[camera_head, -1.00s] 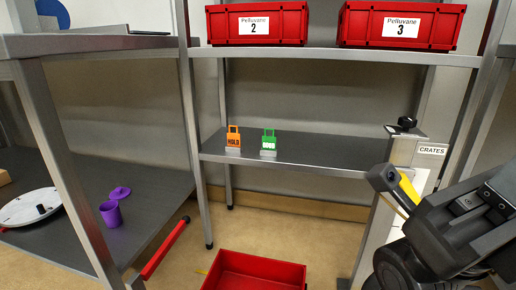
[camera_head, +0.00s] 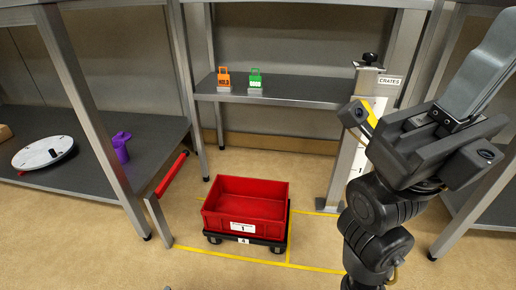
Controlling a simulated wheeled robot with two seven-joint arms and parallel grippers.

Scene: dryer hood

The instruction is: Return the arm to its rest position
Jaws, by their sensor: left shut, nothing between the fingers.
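A red crate (camera_head: 243,228) labelled 1 sits on a low wheeled dolly (camera_head: 244,239) inside yellow floor lines. A post (camera_head: 348,160) marked CRATES stands beside my arm.

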